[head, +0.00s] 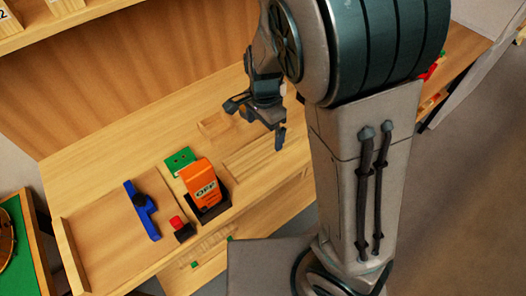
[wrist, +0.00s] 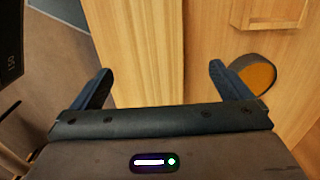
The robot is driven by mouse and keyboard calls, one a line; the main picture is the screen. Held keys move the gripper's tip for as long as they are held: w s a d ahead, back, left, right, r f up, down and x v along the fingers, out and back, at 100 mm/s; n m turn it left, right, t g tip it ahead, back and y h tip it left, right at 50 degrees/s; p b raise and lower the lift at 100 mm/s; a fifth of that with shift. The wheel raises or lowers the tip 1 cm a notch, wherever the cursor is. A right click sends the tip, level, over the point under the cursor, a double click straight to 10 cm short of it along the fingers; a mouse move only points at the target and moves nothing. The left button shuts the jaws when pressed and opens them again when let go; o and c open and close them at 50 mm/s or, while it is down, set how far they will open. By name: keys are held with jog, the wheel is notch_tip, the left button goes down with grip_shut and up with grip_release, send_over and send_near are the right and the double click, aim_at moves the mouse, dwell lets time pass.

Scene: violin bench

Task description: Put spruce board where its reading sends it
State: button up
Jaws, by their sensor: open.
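My gripper (head: 257,120) hangs above the right part of the wooden bench (head: 100,165), open and empty. In the wrist view its two fingers (wrist: 160,78) stand wide apart with nothing between them. Pale wooden pieces or a shallow tray (head: 258,158) lie on the bench below and beside the gripper; I cannot tell whether one is the spruce board. An orange meter (head: 199,178) reading "OFF" stands tilted in a black holder (head: 214,208) left of the gripper. A green piece (head: 179,160) lies behind it.
A blue tool (head: 142,210) and a small red-topped black block (head: 181,229) lie left of the meter. A shelf with numbered slots (head: 40,25) is at upper left. A green-lined case (head: 20,235) stands at far left. A round orange-brown thing with a dark rim (wrist: 257,74) shows in the wrist view.

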aim_at(263, 149)
notch_tip(263, 149, down, 2)
jog(key=shift+f, duration=0.1)
jog(key=shift+s+a+f, duration=0.1)
jog(key=shift+s+f, duration=0.15)
jog(key=shift+f, duration=1.1)
jog(key=shift+s+a+f, duration=0.1)
jog(key=shift+s+f, duration=0.1)
jog(key=shift+f, duration=1.1)
jog(key=c, duration=1.3)
jog(key=shift+r, duration=0.1)
